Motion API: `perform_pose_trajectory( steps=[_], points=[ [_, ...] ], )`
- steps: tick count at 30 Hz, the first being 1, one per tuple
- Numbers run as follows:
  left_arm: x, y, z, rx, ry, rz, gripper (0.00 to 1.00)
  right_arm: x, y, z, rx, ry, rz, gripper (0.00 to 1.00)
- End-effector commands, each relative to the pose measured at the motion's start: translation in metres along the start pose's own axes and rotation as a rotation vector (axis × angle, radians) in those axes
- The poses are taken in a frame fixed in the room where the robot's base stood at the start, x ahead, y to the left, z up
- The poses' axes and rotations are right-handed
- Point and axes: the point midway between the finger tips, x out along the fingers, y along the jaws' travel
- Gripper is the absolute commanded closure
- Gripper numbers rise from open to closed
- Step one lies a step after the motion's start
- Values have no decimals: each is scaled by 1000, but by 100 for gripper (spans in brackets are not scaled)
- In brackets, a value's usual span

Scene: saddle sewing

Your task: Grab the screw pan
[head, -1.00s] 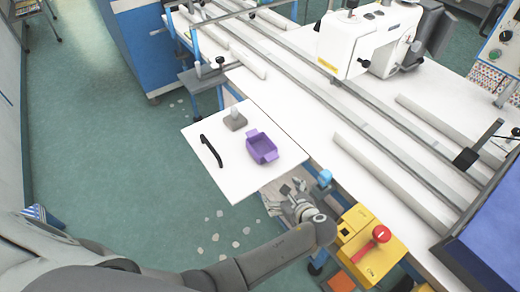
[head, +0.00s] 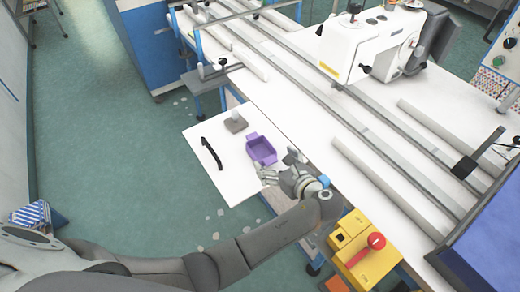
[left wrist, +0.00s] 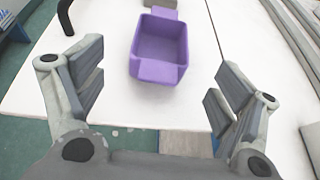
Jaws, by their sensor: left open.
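The screw pan is a small purple open-topped tray with a tab at each end. In the head view the screw pan (head: 262,150) rests on a white side board (head: 232,188). In the left wrist view the screw pan (left wrist: 159,47) lies ahead, between and beyond my fingers, and looks empty. My left gripper (head: 270,171) is open and empty, just at the near side of the pan. It also shows in the left wrist view (left wrist: 153,82), with its fingers spread wide and apart from the pan. My right gripper is not in view.
A black handle-like bar (head: 212,153) and a grey block with a knob (head: 236,123) lie on the same board. A long white table with rails and a sewing machine (head: 378,45) is to the right. A yellow box with a red knob (head: 365,248) stands nearer.

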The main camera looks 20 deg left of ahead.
Motion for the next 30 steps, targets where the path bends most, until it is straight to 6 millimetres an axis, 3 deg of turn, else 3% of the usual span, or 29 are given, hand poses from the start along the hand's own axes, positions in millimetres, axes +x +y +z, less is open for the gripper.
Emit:
perform_pose_trajectory(
  steps=[18,27,30],
  points=[
    [74,-1,3,1,-1,2,12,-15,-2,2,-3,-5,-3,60],
    [79,-2,2,-2,1,-1,12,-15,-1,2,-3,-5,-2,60],
    [79,-2,2,-2,1,-1,24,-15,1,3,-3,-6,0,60]
  ],
)
